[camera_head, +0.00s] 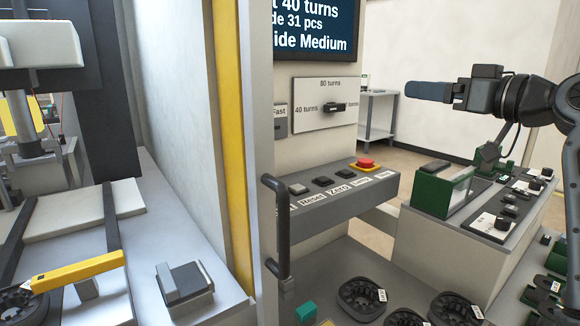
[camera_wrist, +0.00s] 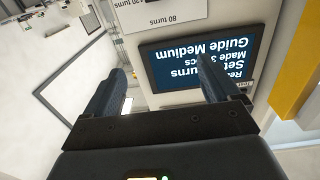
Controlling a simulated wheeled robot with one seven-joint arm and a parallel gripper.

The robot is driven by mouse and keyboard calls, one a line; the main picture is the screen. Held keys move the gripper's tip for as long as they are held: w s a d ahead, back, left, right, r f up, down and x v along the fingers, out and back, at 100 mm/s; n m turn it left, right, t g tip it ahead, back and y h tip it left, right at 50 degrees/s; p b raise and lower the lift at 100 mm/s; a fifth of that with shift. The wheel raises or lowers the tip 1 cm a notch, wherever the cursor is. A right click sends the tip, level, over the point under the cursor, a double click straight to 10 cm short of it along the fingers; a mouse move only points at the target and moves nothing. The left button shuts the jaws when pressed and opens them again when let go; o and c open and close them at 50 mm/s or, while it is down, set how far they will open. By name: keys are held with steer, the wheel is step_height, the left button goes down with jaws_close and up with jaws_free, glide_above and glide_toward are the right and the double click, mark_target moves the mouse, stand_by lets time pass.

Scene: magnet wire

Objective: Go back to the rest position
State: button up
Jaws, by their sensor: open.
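My gripper (camera_head: 410,90) is at the upper right of the head view, held level and pointing left, in the air above the button panel and to its right. In the wrist view its two dark fingers (camera_wrist: 160,68) stand wide apart with nothing between them. The screen (camera_wrist: 205,60) shows upside down beyond the fingers; its text includes "Guide Medium". The screen (camera_head: 318,28) also shows at the top of the head view, partly cut off.
The button panel (camera_head: 345,205) has a red stop button (camera_head: 366,163). A turns selector (camera_head: 333,107) sits on a white plate. A vertical handle (camera_head: 280,230) stands out in front. Several black spool-like parts (camera_head: 362,297) lie at the lower right. A green-sided device (camera_head: 440,192) stands below my arm.

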steer(key=s+a+f+m+t+h+b, duration=0.1)
steer(key=s+f+m+h, duration=0.15)
steer(key=f, duration=1.05)
steer(key=s+f+m+h+b, duration=0.2)
steer(key=s+f+m, duration=0.15)
steer(key=f, duration=0.95)
steer(key=s+f+m+h, duration=0.1)
steer(key=s+f, duration=0.4)
steer(key=f, duration=0.1)
steer(key=s+a+f+h+b, duration=0.1)
steer(key=s+f, duration=0.4)
steer(key=s, duration=0.1)
steer(key=s+a+f+m+h+b, duration=0.1)
steer(key=s+f+h, duration=0.1)
steer(key=s+f, duration=0.4)
steer(key=shift+f+m, duration=0.3)
steer(key=shift+f, duration=0.05)
steer(key=s+f+h+b, duration=0.2)
steer(key=s+f, duration=0.3)
steer(key=s, duration=0.8)
steer(key=s+a+r+n+g+b, duration=0.1)
steer(key=s+r+n+b, duration=0.2)
steer(key=s, duration=1.7)
step_height(320, 180, up, 14)
steer(key=m+p, duration=0.1)
steer(key=p, duration=1.2)
steer(key=shift+f, duration=0.2)
